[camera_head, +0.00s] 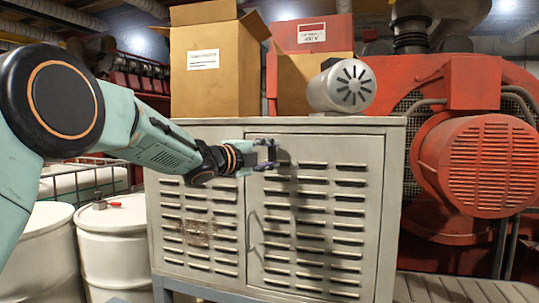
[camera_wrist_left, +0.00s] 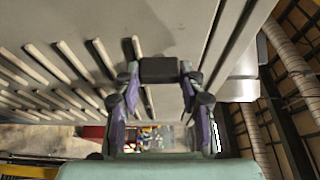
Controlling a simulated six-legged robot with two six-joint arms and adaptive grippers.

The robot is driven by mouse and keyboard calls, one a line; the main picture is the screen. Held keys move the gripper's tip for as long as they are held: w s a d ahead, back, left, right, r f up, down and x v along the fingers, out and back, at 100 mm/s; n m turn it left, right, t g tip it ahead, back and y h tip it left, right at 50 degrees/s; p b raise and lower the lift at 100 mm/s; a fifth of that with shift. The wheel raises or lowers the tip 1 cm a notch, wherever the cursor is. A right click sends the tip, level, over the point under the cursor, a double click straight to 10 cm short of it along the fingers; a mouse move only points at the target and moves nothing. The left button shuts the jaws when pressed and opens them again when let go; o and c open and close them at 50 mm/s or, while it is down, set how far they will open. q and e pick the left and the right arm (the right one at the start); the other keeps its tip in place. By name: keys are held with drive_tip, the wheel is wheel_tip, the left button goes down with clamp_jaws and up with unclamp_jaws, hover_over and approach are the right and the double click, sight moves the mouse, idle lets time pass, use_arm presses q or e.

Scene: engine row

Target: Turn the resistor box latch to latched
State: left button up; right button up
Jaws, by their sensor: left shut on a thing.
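The resistor box (camera_head: 325,205) is a grey cabinet with louvred doors, standing in the middle of the head view. My left gripper (camera_head: 270,154) is at the upper left part of its right door. In the left wrist view the fingers of my left gripper (camera_wrist_left: 160,74) close on a small dark block, the latch (camera_wrist_left: 160,70), against the grey door face. The latch lies crosswise between the fingertips there. In the head view the fingers mostly hide it, so I cannot tell its turned position. My right gripper is not in view.
A curved door handle (camera_head: 252,230) is below my gripper. Cardboard boxes (camera_head: 210,68) and a grey motor (camera_head: 341,86) sit on top of the cabinet. White drums (camera_head: 112,250) stand at left, and red machinery (camera_head: 480,165) stands close at right.

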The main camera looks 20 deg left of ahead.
use_arm(q)
drive_tip(key=shift+r, duration=0.1)
drive_tip(key=o, duration=1.2)
drive_tip(key=shift+w+a, duration=0.1)
drive_tip(key=shift+c, duration=0.2)
drive_tip(key=v, duration=1.2)
